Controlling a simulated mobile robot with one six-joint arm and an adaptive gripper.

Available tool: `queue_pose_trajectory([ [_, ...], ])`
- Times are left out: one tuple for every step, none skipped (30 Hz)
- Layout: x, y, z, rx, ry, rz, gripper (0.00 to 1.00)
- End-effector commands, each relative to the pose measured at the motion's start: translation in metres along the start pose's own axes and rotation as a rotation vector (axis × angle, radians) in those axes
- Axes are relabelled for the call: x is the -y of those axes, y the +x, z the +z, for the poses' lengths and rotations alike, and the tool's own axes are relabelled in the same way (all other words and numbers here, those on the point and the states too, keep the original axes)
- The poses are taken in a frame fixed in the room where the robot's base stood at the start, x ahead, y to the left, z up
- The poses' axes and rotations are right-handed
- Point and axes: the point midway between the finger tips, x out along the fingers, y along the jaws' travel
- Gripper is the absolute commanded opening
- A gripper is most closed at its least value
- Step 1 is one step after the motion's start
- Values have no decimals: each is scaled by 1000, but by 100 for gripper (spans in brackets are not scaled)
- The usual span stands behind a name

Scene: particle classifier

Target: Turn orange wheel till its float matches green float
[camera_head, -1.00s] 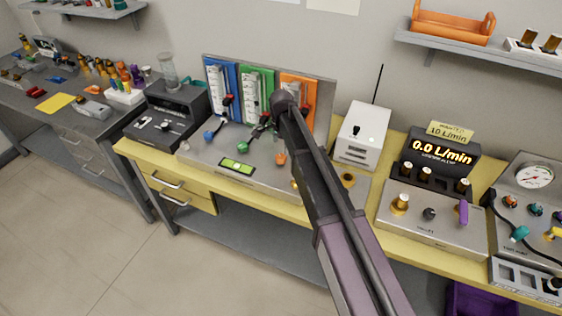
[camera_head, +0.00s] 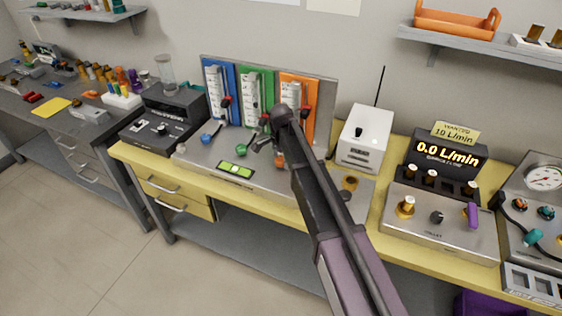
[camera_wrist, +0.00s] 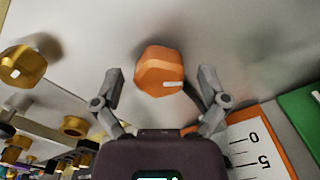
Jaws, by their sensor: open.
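The orange wheel (camera_wrist: 158,72) is a faceted knob with a small white mark, and it also shows in the head view (camera_head: 280,160), partly hidden by my arm. My gripper (camera_wrist: 162,82) is open, with one finger on each side of the wheel; I cannot tell if either finger touches it. The orange flow tube panel (camera_head: 299,92) stands behind, partly covered by my arm. Its scale shows in the wrist view (camera_wrist: 252,150). The green panel (camera_head: 256,90) stands to its left, with the green wheel (camera_head: 242,150) below. The float heights are too small to read.
The blue panel (camera_head: 217,90) and blue wheel (camera_head: 206,138) are further left. A white box (camera_head: 362,140) with an antenna stands right of the panels. In the wrist view, a brass knob (camera_wrist: 22,65) is at the left.

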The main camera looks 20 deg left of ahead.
Motion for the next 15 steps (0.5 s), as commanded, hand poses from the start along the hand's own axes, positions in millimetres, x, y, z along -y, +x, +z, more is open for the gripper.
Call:
queue_pose_trajectory([
  [0, 0, 0, 0, 0, 0, 93],
  [0, 0, 0, 0, 0, 0, 93],
  [0, 0, 0, 0, 0, 0, 93],
  [0, 0, 0, 0, 0, 0, 93],
  [0, 0, 0, 0, 0, 0, 93],
  [0, 0, 0, 0, 0, 0, 93],
  [0, 0, 0, 0, 0, 0, 84],
  [0, 0, 0, 0, 0, 0, 75],
  [0, 0, 0, 0, 0, 0, 63],
  [0, 0, 0, 0, 0, 0, 55],
  [0, 0, 0, 0, 0, 0, 46],
  [0, 0, 0, 0, 0, 0, 34],
  [0, 0, 0, 0, 0, 0, 25],
  [0, 0, 0, 0, 0, 0, 16],
  [0, 0, 0, 0, 0, 0, 12],
])
